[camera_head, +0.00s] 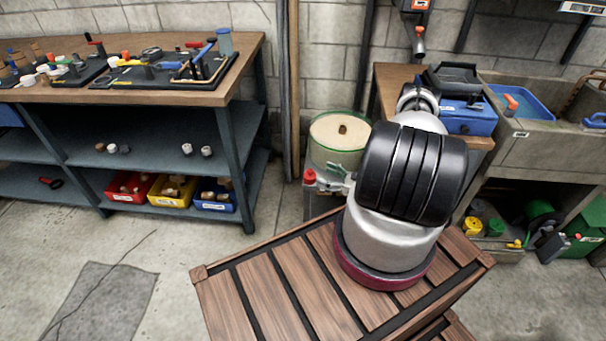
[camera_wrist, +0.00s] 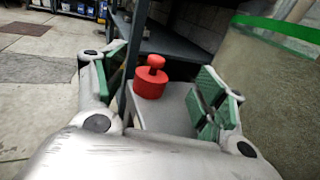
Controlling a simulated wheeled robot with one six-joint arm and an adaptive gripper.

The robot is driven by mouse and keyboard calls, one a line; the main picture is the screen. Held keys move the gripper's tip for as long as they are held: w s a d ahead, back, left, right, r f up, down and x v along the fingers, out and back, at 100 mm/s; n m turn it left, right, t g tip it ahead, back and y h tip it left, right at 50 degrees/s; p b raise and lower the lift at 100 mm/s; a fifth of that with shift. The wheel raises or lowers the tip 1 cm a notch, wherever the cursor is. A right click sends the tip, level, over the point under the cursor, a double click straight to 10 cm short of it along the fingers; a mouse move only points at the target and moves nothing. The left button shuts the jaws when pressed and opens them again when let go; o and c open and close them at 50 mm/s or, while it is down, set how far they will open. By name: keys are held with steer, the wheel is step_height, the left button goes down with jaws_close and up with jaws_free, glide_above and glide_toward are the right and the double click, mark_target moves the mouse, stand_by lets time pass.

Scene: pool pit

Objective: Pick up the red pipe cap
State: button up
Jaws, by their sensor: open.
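The red pipe cap (camera_head: 310,177) stands upright on a small grey stand, beside the pale green-rimmed drum. In the wrist view the red cap (camera_wrist: 151,82) has a wide round base and a narrower knob on top. My gripper (camera_wrist: 164,85) is open, with one green-padded finger on each side of the cap in the picture. A gap shows between the cap and the right finger; I cannot tell how far ahead of the fingertips it is. In the head view my gripper (camera_head: 333,178) is partly hidden behind my arm, just right of the cap.
The drum (camera_head: 338,136) rises close to the right finger. The grey stand top (camera_wrist: 172,113) lies under the cap. A blue-grey workbench (camera_head: 236,135) with tools stands at left. A sink (camera_head: 530,130) is at right. The left floor is open.

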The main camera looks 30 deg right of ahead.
mark_target(310, 170)
steer(key=x, duration=0.7)
steer(key=shift+s+a+f, duration=0.1)
steer(key=shift+a+f, duration=0.1)
steer(key=shift+a, duration=0.05)
steer(key=c, duration=1.1)
